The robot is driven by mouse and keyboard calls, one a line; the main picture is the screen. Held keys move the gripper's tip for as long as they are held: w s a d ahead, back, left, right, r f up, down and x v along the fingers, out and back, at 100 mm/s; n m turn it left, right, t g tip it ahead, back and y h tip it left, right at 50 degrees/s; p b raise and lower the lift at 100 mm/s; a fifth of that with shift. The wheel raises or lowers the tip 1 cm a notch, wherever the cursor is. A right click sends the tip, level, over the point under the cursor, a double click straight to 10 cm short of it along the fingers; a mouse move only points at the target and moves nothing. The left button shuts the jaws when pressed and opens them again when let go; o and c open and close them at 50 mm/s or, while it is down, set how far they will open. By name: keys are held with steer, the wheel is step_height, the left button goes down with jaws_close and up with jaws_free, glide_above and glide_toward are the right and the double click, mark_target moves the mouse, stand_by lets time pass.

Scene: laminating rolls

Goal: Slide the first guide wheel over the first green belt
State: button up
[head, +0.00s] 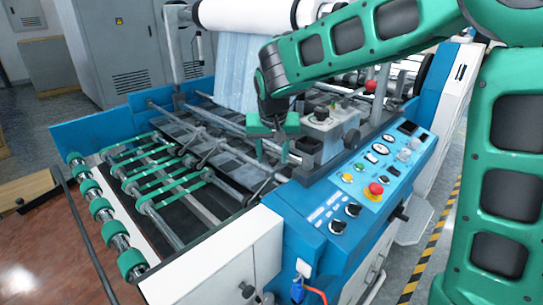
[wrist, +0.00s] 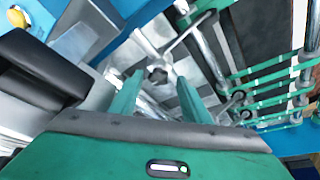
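Several green belts (head: 160,182) run side by side over rollers at the left of the machine in the head view. They also show at the right of the wrist view (wrist: 265,82). Small dark guide wheels (wrist: 239,97) on arms sit close to the belt ends. I cannot tell which is the first. My gripper (head: 274,138) is over the machine's bars, to the right of the belts. In the wrist view its two green fingers (wrist: 157,84) are apart. A metal knob or clamp (wrist: 157,74) shows between them, with no visible grip on it; its depth is unclear.
A blue control panel (head: 372,178) with buttons and a grey block with knobs (head: 328,130) stand right of my gripper. Metal cross bars (head: 212,118) lie around it. A white roll (head: 245,14) with hanging film is behind. Green-ringed rollers (head: 102,210) line the left edge.

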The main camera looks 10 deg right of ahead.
steer(key=shift+d, duration=0.1)
steer(key=v, duration=1)
steer(key=shift+r, duration=0.35)
